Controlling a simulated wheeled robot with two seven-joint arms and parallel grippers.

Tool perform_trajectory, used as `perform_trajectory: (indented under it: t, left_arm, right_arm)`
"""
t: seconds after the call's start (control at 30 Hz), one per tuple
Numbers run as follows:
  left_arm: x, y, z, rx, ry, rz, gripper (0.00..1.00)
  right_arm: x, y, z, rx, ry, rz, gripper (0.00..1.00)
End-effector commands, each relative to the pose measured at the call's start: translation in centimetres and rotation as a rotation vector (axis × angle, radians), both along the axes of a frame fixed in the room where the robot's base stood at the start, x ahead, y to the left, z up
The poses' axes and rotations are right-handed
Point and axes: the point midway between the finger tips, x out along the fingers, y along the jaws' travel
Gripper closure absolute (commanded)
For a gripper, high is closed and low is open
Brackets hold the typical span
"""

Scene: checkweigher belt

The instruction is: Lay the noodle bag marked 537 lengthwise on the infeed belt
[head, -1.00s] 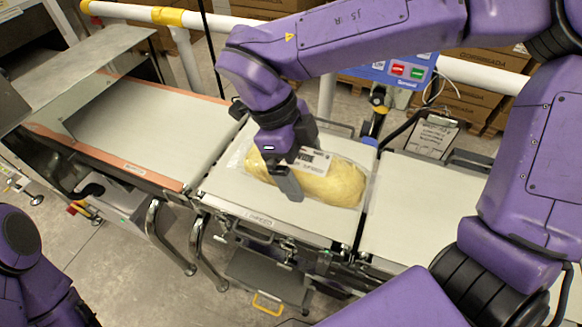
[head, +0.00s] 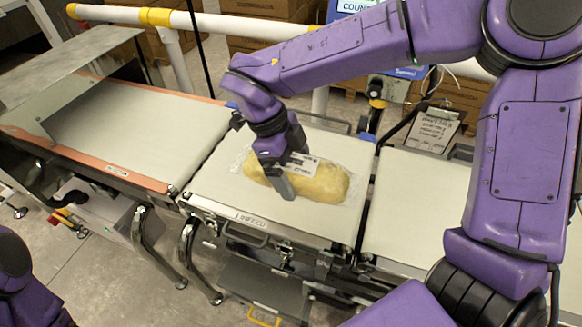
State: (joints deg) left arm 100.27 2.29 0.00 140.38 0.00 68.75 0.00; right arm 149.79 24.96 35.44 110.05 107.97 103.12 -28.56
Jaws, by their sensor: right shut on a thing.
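The noodle bag (head: 325,186) is a clear pack of yellow noodles with a white label, whose print is too small to read surely. It lies flat on, or just above, the pale infeed belt (head: 222,187), whose front frame carries an INFEED plate. Its long side runs roughly along the belt's run. My right gripper (head: 285,178) reaches down from above and is shut on the bag left of its middle, hiding part of it. My left gripper is out of view; only part of my left arm shows at the lower left.
A belt with orange edges (head: 130,172) and a sloping metal cover (head: 70,72) adjoin on the left. Another pale belt (head: 418,205) continues on the right across a narrow gap.

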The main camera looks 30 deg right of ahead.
Motion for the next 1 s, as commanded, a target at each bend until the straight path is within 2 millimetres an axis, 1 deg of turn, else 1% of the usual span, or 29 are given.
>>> perform_trajectory:
  t: [0.03, 0.17, 0.2, 0.4, 0.63, 0.7, 0.8, 0.9, 1.0]
  left_arm:
    - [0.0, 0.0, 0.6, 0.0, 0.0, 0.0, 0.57]
    - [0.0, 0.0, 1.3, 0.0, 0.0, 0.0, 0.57]
    - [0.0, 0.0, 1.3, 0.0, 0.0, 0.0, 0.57]
    - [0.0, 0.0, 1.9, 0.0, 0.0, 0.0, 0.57]
    - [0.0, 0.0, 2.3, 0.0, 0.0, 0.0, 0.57]
    - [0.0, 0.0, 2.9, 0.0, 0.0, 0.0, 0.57]
    - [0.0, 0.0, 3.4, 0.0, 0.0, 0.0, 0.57]
    - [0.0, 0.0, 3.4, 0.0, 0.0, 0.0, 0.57]
    - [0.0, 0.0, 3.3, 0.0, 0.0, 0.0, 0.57]
  right_arm:
    - [0.9, -0.4, -0.2, -0.002, 0.001, -0.001, 0.59]
    - [3.3, -1.6, -1.3, -0.002, 0.001, -0.001, 0.59]
    - [3.8, -1.8, -2.2, -0.002, 0.002, 0.0, 0.59]
    - [6.2, -2.9, -5.4, -0.001, 0.001, 0.0, 0.59]
    - [7.6, -3.6, -7.4, -0.002, 0.001, -0.001, 0.59]
    - [7.6, -3.6, -8.4, -0.002, 0.004, 0.003, 0.59]
    - [7.6, -3.6, -9.9, -0.002, 0.002, 0.002, 0.59]
    - [7.7, -3.6, -10.5, 0.0, -0.001, 0.001, 0.59]
    - [7.7, -3.6, -10.5, 0.0, -0.001, 0.0, 0.59]
